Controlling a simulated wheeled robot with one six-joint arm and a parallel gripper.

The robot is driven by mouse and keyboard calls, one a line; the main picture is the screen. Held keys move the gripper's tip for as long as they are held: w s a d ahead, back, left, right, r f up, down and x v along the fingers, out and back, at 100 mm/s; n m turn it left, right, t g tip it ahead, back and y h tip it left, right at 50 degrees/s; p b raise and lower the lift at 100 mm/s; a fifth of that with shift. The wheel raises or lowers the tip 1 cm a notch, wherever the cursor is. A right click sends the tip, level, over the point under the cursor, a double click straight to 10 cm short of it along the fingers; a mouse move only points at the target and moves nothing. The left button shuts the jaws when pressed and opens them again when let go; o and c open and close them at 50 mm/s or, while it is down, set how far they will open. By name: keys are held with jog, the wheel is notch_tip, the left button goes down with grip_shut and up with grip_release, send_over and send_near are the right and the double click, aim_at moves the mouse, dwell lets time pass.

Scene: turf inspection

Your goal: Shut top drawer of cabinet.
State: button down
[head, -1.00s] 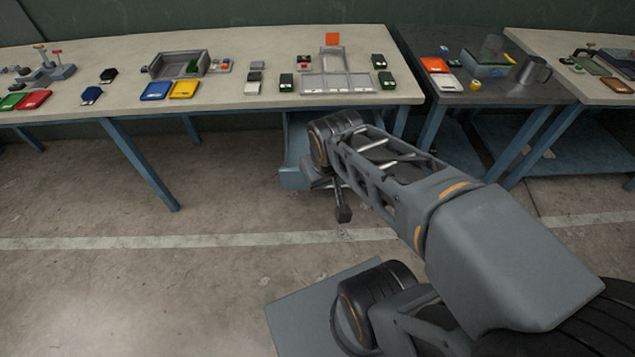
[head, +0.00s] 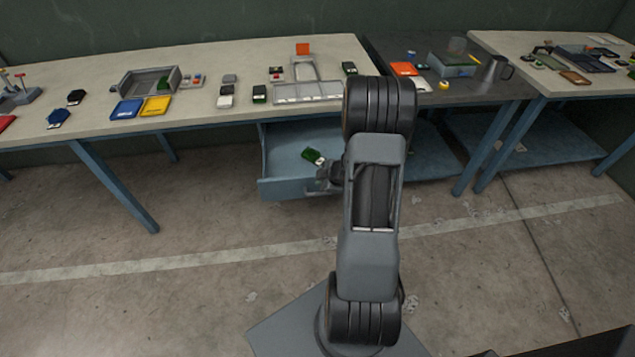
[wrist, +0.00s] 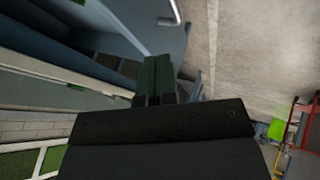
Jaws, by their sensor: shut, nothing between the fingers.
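The blue top drawer (head: 285,187) stands pulled out under the light worktop in the head view. In the wrist view, the shut fingers (wrist: 155,75) hold nothing. A blue drawer panel (wrist: 140,25) with a grey bar handle (wrist: 172,12) shows beyond them. I cannot tell whether the fingers touch the drawer. The rest of the cabinet is mostly hidden behind my arm.
The light worktop (head: 200,105) above the drawer carries trays, coloured cases and small devices. A dark table (head: 455,92) with a metal mug (head: 492,70) stands to the right. Blue table legs flank the drawer. The concrete floor in front is clear.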

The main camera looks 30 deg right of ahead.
aim_at(307, 188)
jog(key=b+x, duration=0.2)
jog(key=x, duration=0.7)
jog(key=shift+r, duration=0.1)
